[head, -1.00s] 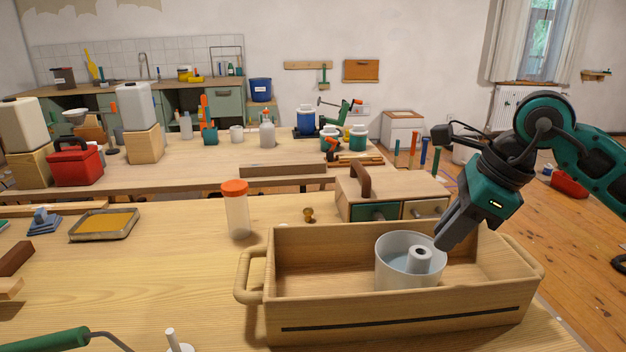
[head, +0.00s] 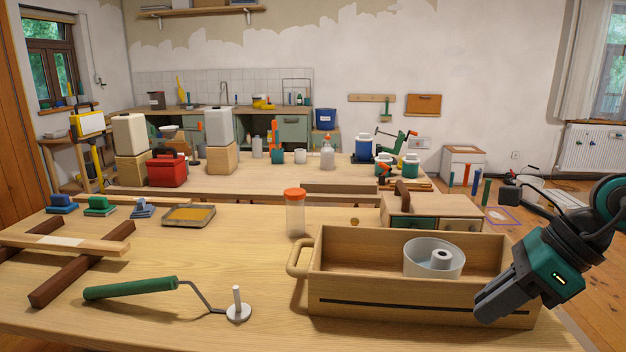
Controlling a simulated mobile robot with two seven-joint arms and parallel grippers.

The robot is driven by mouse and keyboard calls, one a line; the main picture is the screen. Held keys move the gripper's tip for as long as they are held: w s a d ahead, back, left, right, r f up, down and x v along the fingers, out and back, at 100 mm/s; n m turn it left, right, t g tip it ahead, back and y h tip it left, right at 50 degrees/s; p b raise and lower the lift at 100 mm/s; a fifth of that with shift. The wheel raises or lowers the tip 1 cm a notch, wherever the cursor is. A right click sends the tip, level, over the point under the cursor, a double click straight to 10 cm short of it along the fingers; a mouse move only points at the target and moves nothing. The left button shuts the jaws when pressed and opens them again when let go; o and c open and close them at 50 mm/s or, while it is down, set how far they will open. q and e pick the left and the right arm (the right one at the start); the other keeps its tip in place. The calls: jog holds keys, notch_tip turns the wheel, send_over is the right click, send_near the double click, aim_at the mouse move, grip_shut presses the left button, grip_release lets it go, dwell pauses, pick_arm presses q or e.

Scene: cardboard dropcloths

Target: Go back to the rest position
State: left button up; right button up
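My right gripper (head: 484,306) is at the lower right, in front of the right end of the wooden tray (head: 405,306). Its fingers point down and left and look close together, but I cannot tell whether a gap lies between them. I see nothing held in it. A white tub with a round core (head: 434,258) sits inside the tray, apart from the gripper. My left gripper is out of view.
A paint roller frame with a green handle (head: 130,288) lies at the front left. A clear jar with an orange lid (head: 295,214) stands behind the tray's left end. A wooden drawer box (head: 432,208) stands behind the tray. The table's middle is clear.

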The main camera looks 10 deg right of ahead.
jog(key=w+a+m+t+y+p, duration=0.3)
jog(key=a+m+t+y, duration=0.4)
jog(key=a+m+y, duration=0.5)
notch_tip(320, 180, down, 16)
jog(key=s+d+m+t+h+p, duration=0.1)
jog(key=m+t+h, duration=0.2)
jog(key=m+h, duration=0.7)
jog(key=d+r+m+t+h+p, duration=0.1)
jog(key=d+m+t+h, duration=0.2)
jog(key=m, duration=1.2)
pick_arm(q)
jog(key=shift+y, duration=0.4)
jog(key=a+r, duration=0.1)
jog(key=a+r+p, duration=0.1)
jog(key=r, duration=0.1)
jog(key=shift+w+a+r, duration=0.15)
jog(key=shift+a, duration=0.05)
pick_arm(e)
jog(key=s+a+f+m+g+h, duration=0.2)
jog(key=s+a+f+m+g, duration=0.2)
jog(key=s+f, duration=0.5)
notch_tip(320, 180, down, 2)
jog(key=m+g, duration=0.1)
jog(key=m, duration=0.1)
jog(key=shift+a+f+m+h, duration=0.2)
jog(key=shift+m+h, duration=0.1)
jog(key=shift+h, duration=0.1)
